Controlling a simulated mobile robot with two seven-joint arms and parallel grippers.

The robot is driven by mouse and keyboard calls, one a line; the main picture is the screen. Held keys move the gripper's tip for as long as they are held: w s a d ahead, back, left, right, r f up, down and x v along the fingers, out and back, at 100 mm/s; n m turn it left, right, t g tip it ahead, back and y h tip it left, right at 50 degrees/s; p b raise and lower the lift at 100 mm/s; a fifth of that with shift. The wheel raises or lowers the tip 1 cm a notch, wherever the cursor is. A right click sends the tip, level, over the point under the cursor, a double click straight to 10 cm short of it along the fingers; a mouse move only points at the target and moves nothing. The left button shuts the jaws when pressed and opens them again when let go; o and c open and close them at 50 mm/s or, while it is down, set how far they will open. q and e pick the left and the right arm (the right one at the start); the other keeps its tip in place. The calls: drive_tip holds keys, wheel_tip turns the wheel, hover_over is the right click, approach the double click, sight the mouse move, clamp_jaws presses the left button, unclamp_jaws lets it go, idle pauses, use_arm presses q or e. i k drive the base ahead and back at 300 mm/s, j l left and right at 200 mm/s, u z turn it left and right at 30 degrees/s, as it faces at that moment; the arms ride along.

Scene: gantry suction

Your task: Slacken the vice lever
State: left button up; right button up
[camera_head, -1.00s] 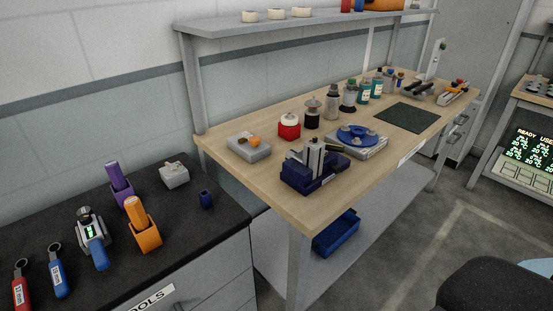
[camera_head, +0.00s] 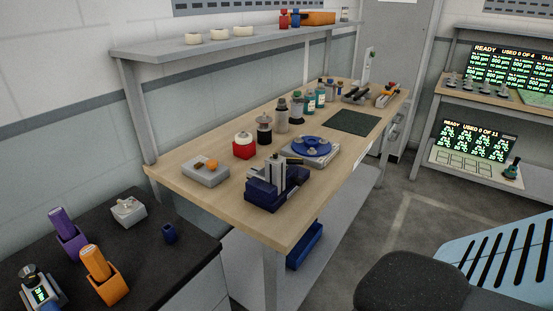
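The vice (camera_head: 277,187) stands on the wooden workbench (camera_head: 215,211) near its front edge. It has a dark blue base and upright grey metal parts. A short dark bar shows at its upper right; I cannot tell for sure whether this is the lever. Neither of my grippers is in view.
A grey box (camera_head: 205,172), a red pot (camera_head: 243,149) and a blue round fixture (camera_head: 312,147) stand near the vice. A dark counter (camera_head: 142,239) is at lower left. A chair (camera_head: 412,284) stands at lower right. Grey floor (camera_head: 372,232) lies open before the bench.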

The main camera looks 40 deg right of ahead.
sight(300, 161)
drive_tip(key=i+j, duration=0.25)
drive_tip(key=j, duration=0.15)
drive_tip(key=z, duration=1.9)
